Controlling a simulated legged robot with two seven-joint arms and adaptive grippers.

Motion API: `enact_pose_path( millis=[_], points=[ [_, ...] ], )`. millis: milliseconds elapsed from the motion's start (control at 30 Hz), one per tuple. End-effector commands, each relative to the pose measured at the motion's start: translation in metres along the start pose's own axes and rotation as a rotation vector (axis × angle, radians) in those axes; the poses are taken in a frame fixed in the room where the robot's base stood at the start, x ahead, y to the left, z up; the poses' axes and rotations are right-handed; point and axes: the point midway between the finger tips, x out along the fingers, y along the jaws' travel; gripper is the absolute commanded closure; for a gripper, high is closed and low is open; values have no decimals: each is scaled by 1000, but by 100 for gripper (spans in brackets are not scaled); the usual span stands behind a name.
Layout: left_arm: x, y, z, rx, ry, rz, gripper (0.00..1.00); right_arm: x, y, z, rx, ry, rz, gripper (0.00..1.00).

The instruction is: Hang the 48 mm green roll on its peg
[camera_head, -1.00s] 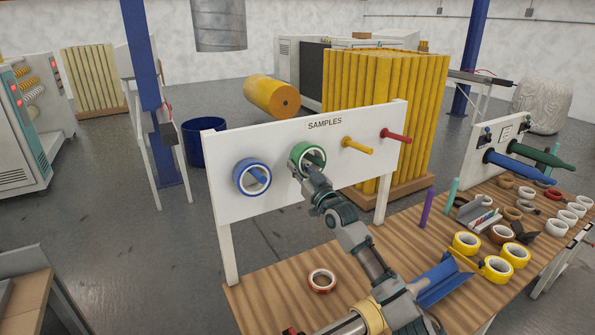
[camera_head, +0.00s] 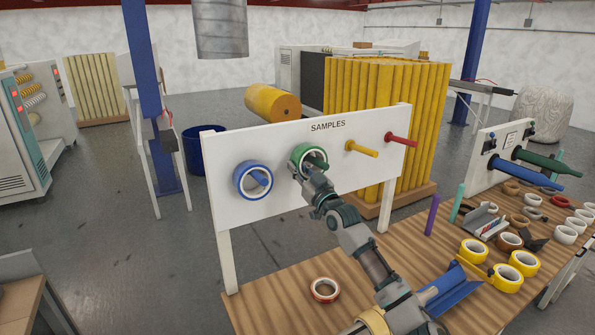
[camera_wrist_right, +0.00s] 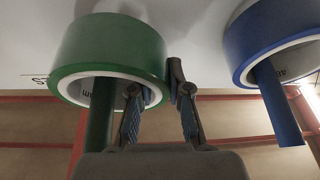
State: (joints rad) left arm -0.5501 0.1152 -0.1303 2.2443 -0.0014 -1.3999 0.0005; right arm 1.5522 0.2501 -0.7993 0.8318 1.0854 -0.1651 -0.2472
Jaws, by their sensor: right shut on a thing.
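The green roll (camera_head: 296,156) is at the white samples board, second place from the left. In the right wrist view the green roll (camera_wrist_right: 112,42) surrounds the green peg (camera_wrist_right: 98,120), which sticks out through its hole. My right gripper (camera_head: 314,168) is at the roll's lower right edge. In the wrist view the right gripper (camera_wrist_right: 163,88) is shut on the roll's wall, one finger inside the ring and one outside. Whether the roll touches the board or rests on the peg cannot be told. My left gripper is out of view.
A blue roll (camera_head: 239,181) hangs on the blue peg (camera_head: 260,178) left of the green one. The yellow peg (camera_head: 362,149) and red peg (camera_head: 402,140) are bare. A red-edged roll (camera_head: 325,290) lies on the wooden table (camera_head: 275,278). Yellow rolls (camera_head: 473,251) and tools crowd its right side.

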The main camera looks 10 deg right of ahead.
Motion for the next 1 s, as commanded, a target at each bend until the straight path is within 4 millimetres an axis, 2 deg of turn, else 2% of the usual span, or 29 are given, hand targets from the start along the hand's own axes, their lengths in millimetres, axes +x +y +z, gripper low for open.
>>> enact_pose_path(
  millis=[467, 1000],
  points=[
    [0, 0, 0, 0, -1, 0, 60, 0, 0, 1, -1, 2, 0, 100],
    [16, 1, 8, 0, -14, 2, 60, -6, 2, 22, 0, 1, 0, 100]
  ],
)
